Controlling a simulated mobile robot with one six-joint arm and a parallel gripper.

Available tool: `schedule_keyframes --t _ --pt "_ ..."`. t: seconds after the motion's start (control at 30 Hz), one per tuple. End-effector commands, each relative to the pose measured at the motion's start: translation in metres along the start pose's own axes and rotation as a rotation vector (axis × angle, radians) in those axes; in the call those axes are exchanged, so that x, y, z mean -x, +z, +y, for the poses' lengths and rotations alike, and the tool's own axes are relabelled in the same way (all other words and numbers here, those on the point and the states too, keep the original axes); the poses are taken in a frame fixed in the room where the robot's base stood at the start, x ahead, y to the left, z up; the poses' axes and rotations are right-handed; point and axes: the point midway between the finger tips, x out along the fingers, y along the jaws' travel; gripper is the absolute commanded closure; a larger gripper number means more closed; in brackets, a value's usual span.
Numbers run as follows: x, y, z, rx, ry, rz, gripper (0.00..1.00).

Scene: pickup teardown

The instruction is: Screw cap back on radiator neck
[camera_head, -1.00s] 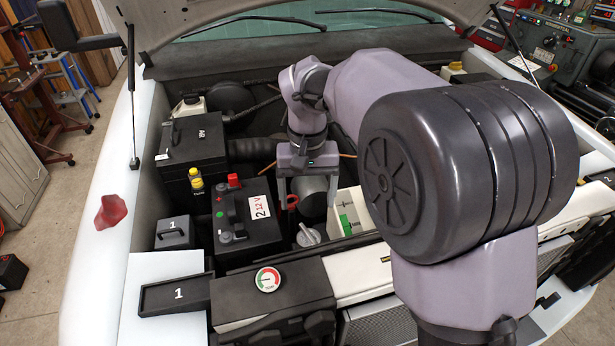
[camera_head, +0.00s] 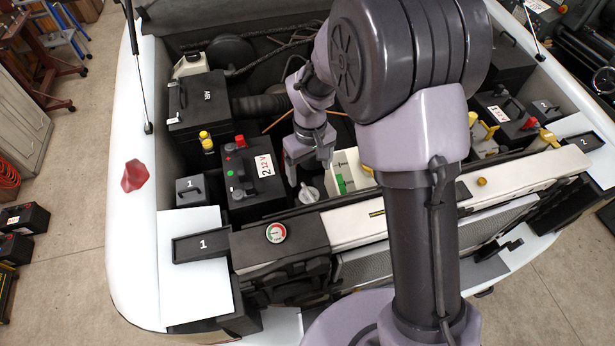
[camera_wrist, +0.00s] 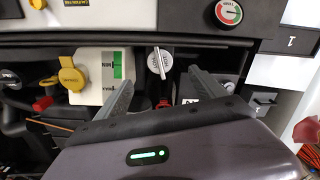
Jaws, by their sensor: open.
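A grey round cap (camera_head: 308,193) with a raised pale grip bar sits beside the black battery marked 2 12V (camera_head: 250,172), near the front panel. The cap shows in the wrist view (camera_wrist: 160,62) too, just beyond the fingertips and between their lines. I cannot tell whether it is seated on the radiator neck; the neck itself is hidden. My gripper (camera_head: 308,172) is open and empty, behind and above the cap, with both fingers pointing toward it. In the wrist view my gripper (camera_wrist: 160,80) has its fingers spread wide.
A white reservoir (camera_head: 346,172) with a green level mark and yellow cap (camera_wrist: 71,76) stands close right of the cap. A gauge (camera_head: 276,233) lies on the black front panel. A red cloth (camera_head: 135,175) lies on the left fender. A black box marked AIR (camera_head: 198,100) stands behind.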

Motion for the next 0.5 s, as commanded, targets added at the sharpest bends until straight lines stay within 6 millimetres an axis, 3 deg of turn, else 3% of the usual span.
schedule_keyframes --t 0.3,0.5 --pt "-0.082 0.001 0.000 -0.001 -0.001 -0.003 0.20" --pt "-0.108 0.000 0.000 -0.001 0.000 -0.001 0.20"
